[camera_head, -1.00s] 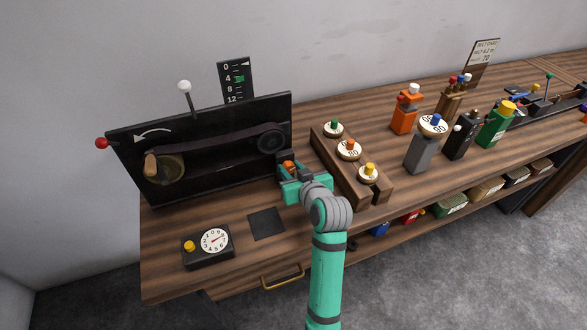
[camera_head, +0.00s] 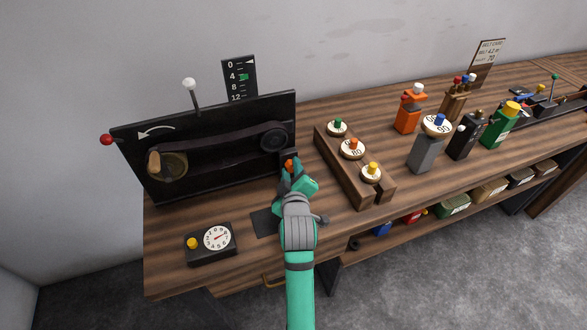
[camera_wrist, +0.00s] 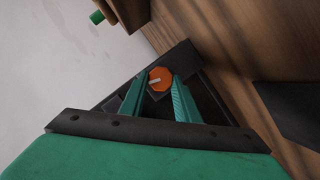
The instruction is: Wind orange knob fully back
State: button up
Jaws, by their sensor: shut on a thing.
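The orange knob (camera_wrist: 160,79) sits on a dark block at the right end of the black belt panel (camera_head: 220,165). A pale line marks its face in the wrist view. In the head view only a small part of the knob (camera_head: 289,164) shows above my gripper (camera_head: 292,170). My gripper, also in the wrist view (camera_wrist: 159,88), has its two green fingers on either side of the knob, shut on it. The panel carries a belt between a left wheel with a wooden handle (camera_head: 154,162) and a right pulley (camera_head: 273,137).
A wooden rack with dials (camera_head: 352,149) stands close to the right of my gripper. A black box with a dial (camera_head: 211,243) lies at the front left. A black scale board (camera_head: 239,78) stands behind the panel. Several posts stand farther right.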

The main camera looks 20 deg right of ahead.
jog(key=shift+w+a+f+n+t+h, duration=0.15)
jog(key=shift+n+t+h, duration=0.2)
jog(key=shift+n, duration=0.25)
jog(key=shift+d+n, duration=0.25)
jog(key=shift+n, duration=0.15)
jog(key=shift+a+n+h, duration=0.15)
jog(key=shift+n+h, duration=0.2)
jog(key=shift+n, duration=0.15)
jog(key=shift+a+t, duration=0.15)
jog(key=shift+t, duration=0.1)
jog(key=o, duration=1)
jog(key=shift+s, duration=0.2)
jog(key=shift+o, duration=0.2)
jog(key=v, duration=1)
jog(key=shift+s, duration=0.35)
jog(key=shift+a, duration=0.1)
